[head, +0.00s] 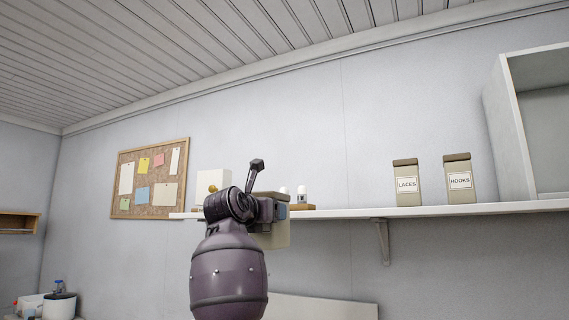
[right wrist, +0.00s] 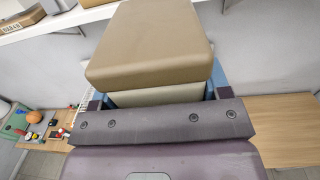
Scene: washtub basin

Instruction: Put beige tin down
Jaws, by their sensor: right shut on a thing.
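The beige tin with a brownish lid (right wrist: 150,45) fills the top middle of the right wrist view. My right gripper (right wrist: 160,98) is shut on it, with blue finger parts at both sides. In the head view, part of the tin (head: 275,238) shows behind my right gripper (head: 278,210), in front of the shelf's left part. My wrist hides much of it, and its label is not visible. I cannot tell if the tin touches the shelf. My left gripper is in neither view.
A long white wall shelf (head: 350,213) holds tins labelled LACES (head: 407,184) and HOOKS (head: 459,180). A white box (head: 212,182) and small white-topped items (head: 301,194) stand near my gripper. A white cabinet (head: 505,125) is at right.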

